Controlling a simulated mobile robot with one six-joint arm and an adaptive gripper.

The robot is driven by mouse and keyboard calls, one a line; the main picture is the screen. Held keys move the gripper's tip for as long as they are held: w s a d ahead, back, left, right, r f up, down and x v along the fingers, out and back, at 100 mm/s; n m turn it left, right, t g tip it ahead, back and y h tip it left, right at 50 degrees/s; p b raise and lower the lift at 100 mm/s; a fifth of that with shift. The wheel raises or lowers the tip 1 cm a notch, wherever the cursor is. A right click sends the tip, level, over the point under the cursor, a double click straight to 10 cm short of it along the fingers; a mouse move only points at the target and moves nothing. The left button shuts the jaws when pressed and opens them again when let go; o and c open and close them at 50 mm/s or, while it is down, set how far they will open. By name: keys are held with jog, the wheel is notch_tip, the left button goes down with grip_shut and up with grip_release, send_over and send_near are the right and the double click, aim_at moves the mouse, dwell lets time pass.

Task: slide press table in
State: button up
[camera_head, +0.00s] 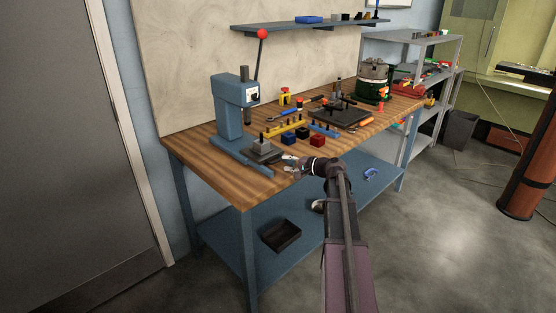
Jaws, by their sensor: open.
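The blue press (232,112) stands upright at the left end of the wooden workbench, with a red-knobbed lever (262,35) raised above it. Its grey press table (262,152) sits on the blue base rail (238,152), out in front of the press head toward the bench's front edge. A small dark post stands on the press table. My gripper (287,164) is open just to the right of the press table, close to its front end. I cannot tell whether the fingers touch it.
The wooden bench top (200,150) also holds blue, black and red blocks, a yellow rack (285,129), tools and a dark green machine (373,83) to the right. A shelf (300,25) hangs above. A black tray (281,235) lies on the lower shelf.

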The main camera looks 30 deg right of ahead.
aim_at(278, 160)
jog(key=s+d+r+m+t+h+p, duration=0.1)
jog(key=s+d+r+m+h, duration=0.1)
jog(key=s, duration=0.6)
jog(key=shift+h+p, duration=0.3)
jog(key=shift+h, duration=0.6)
jog(key=b+x, duration=0.3)
jog(key=x, duration=1)
jog(key=shift+w+a+r, duration=0.1)
jog(key=shift+w+a, duration=0.05)
jog(key=shift+w, duration=0.25)
grip_shut()
